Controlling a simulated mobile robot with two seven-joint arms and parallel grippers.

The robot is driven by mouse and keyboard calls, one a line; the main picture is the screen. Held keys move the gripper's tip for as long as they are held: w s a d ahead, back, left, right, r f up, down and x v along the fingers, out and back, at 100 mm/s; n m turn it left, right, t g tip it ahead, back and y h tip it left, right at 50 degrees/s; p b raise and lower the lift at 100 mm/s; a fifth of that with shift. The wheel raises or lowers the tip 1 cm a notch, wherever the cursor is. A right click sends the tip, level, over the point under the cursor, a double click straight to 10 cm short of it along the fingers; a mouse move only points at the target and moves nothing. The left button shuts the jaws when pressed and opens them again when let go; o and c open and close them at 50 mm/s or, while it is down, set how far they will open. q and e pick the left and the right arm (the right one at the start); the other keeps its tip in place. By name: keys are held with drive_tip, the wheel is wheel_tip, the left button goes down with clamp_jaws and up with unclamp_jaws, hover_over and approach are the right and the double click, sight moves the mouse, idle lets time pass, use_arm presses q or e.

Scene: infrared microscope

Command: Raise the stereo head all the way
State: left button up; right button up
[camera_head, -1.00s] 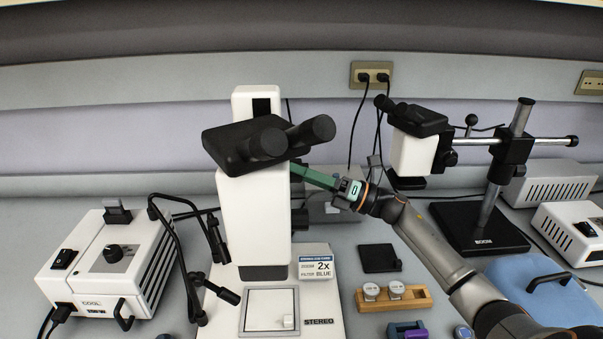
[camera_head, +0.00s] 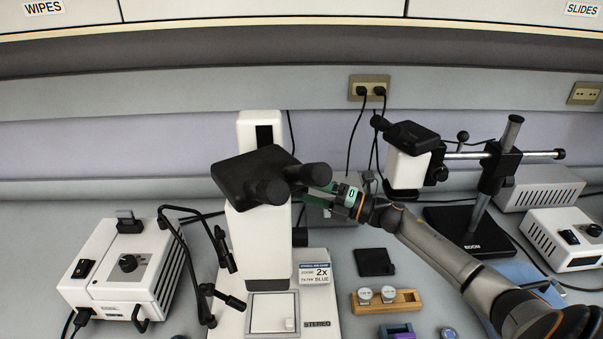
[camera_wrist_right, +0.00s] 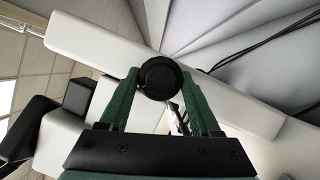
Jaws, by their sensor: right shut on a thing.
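The stereo microscope has a white head (camera_head: 262,240) with a black binocular top (camera_head: 255,178), carried on a white column (camera_head: 262,130). Its base (camera_head: 318,323) is labelled STEREO. My right gripper (camera_head: 317,190) reaches in from the right, its green fingertips partly hidden behind the eyepieces. In the right wrist view, the two green fingers are shut on a round black knob (camera_wrist_right: 160,77) at the microscope's side. A gap of white column shows above the head. My left gripper is out of view.
A white lamp box (camera_head: 125,265) with black gooseneck arms stands left of the microscope. A boom microscope (camera_head: 408,165) stands behind right. A wooden holder (camera_head: 410,307) with round parts and a black square pad (camera_head: 375,262) lie on the bench at right.

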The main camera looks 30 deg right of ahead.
drive_tip(key=m+p, duration=0.2)
drive_tip(key=shift+r+m+g+h+p, duration=0.3)
drive_tip(key=shift+r+m+h+p, duration=0.05)
drive_tip(key=shift+m+h, duration=0.05)
drive_tip(key=shift+m, duration=0.5)
drive_tip(key=shift+f+m+g+h+p, duration=0.1)
drive_tip(key=shift+m+g+h+p, duration=0.3)
drive_tip(key=shift+m, duration=0.3)
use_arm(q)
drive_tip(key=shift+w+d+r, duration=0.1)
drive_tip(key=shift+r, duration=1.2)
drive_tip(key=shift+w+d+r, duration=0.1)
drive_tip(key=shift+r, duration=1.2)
use_arm(e)
drive_tip(key=shift+m+g, duration=0.6)
drive_tip(key=shift+m, duration=0.8)
drive_tip(key=o, duration=1.4)
drive_tip(key=shift+c, duration=0.2)
